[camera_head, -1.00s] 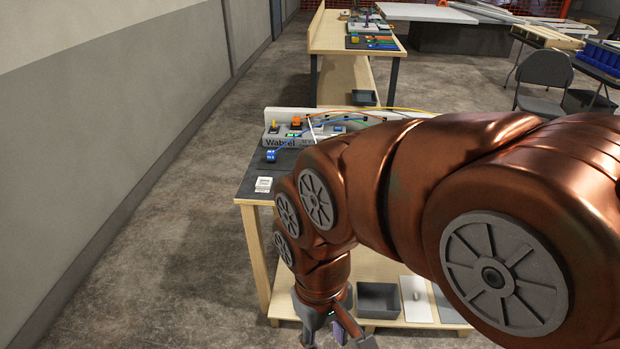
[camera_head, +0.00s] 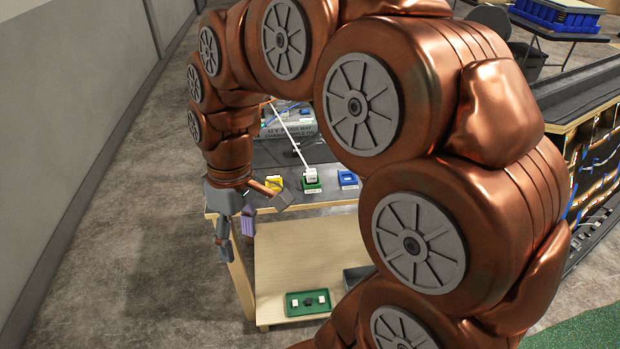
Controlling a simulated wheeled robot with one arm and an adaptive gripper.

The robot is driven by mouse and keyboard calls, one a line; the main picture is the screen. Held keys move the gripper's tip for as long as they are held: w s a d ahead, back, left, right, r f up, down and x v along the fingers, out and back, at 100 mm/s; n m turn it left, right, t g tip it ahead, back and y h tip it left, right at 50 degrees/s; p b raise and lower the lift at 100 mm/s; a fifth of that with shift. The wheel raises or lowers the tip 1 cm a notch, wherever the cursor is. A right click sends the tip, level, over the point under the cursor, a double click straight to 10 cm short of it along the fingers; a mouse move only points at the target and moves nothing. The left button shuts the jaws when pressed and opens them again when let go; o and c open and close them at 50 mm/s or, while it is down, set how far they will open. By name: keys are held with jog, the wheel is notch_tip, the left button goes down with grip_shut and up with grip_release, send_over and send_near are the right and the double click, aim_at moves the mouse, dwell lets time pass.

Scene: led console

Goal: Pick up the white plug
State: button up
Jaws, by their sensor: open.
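The white plug (camera_head: 310,173) is a small white block at the front edge of the dark bench top. It sits on or in a green block (camera_head: 312,186), and a white cable runs from it up and to the left. My gripper (camera_head: 251,214) hangs at the bench's front left corner, left of the plug and apart from it. My arm hides the right side of the bench.
A yellow block (camera_head: 273,183) and a blue block (camera_head: 347,179) flank the green one. A grey console (camera_head: 290,127) with lettering stands behind. The lower shelf (camera_head: 285,255) holds a green tray (camera_head: 309,292). A wall is at left, and a rack (camera_head: 595,165) at right.

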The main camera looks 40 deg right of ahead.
jog(key=w+d+n+y, duration=0.1)
jog(key=w+d+n, duration=0.1)
jog(key=w+d, duration=0.45)
jog(key=n+t+b, duration=0.3)
jog(key=n+t, duration=0.1)
send_over(313, 171)
jog(key=s+d, duration=0.2)
notch_tip(313, 171, down, 11)
jog(key=shift+y, duration=0.4)
jog(key=shift+p+x, duration=0.9)
jog(key=shift+x, duration=2.6)
jog(key=shift+w, duration=0.15)
grip_shut()
